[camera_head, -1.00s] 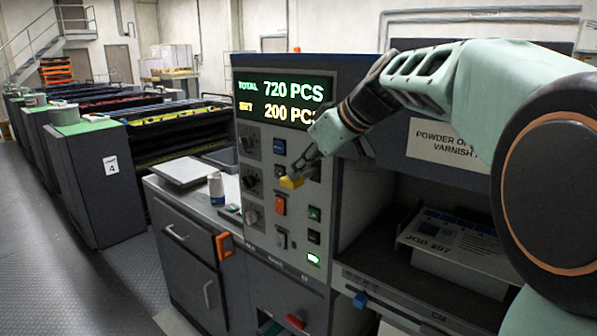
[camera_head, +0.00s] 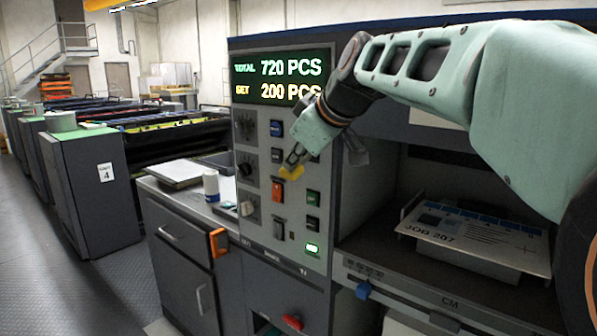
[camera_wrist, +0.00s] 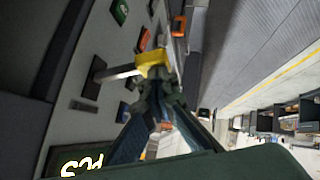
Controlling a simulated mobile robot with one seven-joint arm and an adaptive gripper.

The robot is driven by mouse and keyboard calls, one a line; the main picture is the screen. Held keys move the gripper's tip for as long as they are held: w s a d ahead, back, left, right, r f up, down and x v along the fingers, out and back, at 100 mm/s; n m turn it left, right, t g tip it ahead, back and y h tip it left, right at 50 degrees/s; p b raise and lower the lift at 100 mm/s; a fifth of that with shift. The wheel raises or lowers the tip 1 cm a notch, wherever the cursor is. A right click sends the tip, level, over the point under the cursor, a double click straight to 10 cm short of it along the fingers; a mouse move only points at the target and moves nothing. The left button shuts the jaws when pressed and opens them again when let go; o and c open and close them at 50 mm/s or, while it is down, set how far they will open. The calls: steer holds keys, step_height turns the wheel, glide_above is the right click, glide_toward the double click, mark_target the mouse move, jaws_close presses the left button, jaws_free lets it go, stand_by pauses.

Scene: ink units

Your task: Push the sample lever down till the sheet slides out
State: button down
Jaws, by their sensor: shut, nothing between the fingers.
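The sample lever is a flat metal bar with a yellow tip (camera_head: 291,172) that sticks out from the grey control panel, just above an orange button. In the wrist view its yellow tip (camera_wrist: 152,60) lies just past my fingertips, with the bar running to the panel. My gripper (camera_head: 296,158) comes down from upper right, shut and empty, right above the yellow tip; it appears to touch it. It also shows in the wrist view (camera_wrist: 157,92). A printed sheet marked JOB 207 (camera_head: 470,240) lies in the open bay to the right of the panel.
The panel carries a green-lit display (camera_head: 282,78), an orange button (camera_head: 278,191), a lit green button (camera_head: 312,248) and dark knobs. Below are a red knob (camera_head: 292,321) and a blue knob (camera_head: 363,290). Floor at left is clear.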

steer(key=shift+w+d+f+b, duration=0.1)
steer(key=shift+f+b, duration=0.8)
steer(key=shift+f, duration=0.35)
